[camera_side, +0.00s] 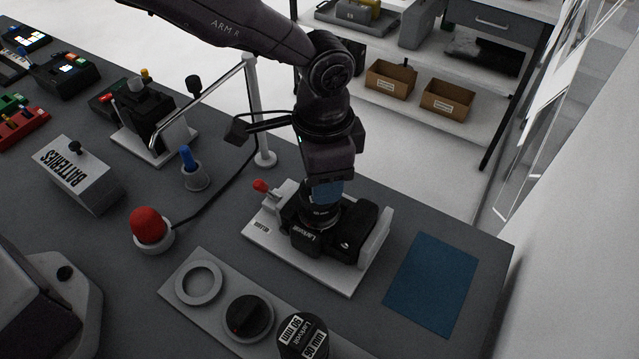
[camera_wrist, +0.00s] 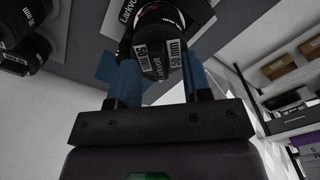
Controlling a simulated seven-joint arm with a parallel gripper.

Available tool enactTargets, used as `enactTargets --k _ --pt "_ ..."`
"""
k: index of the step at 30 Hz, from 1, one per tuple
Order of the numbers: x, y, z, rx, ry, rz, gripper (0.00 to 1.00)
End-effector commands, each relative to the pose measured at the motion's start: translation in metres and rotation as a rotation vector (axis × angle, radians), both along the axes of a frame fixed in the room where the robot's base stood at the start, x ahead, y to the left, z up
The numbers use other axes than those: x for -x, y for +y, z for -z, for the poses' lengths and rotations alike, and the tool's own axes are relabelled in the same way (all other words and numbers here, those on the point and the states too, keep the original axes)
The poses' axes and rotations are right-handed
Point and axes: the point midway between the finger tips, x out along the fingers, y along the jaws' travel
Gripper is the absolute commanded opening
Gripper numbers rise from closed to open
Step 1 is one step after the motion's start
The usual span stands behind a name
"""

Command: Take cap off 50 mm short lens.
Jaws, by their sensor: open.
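A black camera (camera_side: 355,235) sits on a white stand plate (camera_side: 285,232), with a short lens (camera_side: 320,215) pointing up. In the wrist view, the dark lens cap (camera_wrist: 160,62) carries white 50 mm labels and is on the lens (camera_wrist: 158,20). My gripper (camera_side: 324,200) is right above the lens in the side view, and its blue fingers partly hide the cap. In the wrist view, the open fingers of my gripper (camera_wrist: 160,75) are on either side of the cap. Whether they touch it I cannot tell.
A grey tray (camera_side: 178,292) in front holds a white ring (camera_side: 199,282), a dark round part (camera_side: 248,316) and a black labelled lens (camera_side: 303,337). A blue mat (camera_side: 432,283) lies clear to the right. A red-domed button (camera_side: 150,228) and a lamp post (camera_side: 255,110) stand to the left.

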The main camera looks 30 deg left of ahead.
Motion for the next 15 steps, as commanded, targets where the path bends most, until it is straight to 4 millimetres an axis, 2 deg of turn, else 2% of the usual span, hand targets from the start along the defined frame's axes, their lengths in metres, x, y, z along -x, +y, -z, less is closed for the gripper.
enactTargets --k 8,13,14,15 --pt "0.0001 0.0001 0.0041 0.0 0.0 0.0 0.45" --pt "0.0001 0.0 0.0038 0.0 0.0 0.0 0.06" --pt "0.0001 0.0001 0.0038 0.0 0.0 0.0 0.0" --pt "0.0001 0.0 0.0037 0.0 0.0 0.0 0.0"
